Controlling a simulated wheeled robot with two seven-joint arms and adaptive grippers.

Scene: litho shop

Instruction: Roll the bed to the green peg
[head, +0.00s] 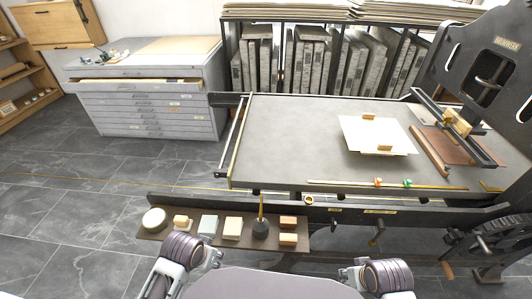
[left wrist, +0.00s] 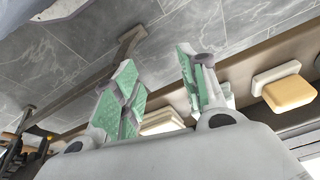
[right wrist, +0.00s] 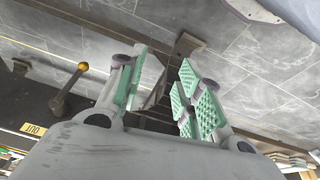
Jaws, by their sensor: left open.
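The press bed (head: 290,140) is a wide grey slab on the dark press frame, in the head view. A green peg (head: 407,183) stands on the brass strip (head: 340,185) along its near side, right of an orange peg (head: 378,182). My left gripper (left wrist: 160,82) is open and empty in the left wrist view, below and left of the bed in the head view. My right gripper (right wrist: 160,88) is open and empty in the right wrist view. In the head view mainly my wrists show, apart from the bed; the fingertips are not clear.
White paper (head: 360,132) with wooden blocks lies on the bed, left of a brown plate (head: 445,146). A handle (right wrist: 68,90) with a yellow knob shows in the right wrist view.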

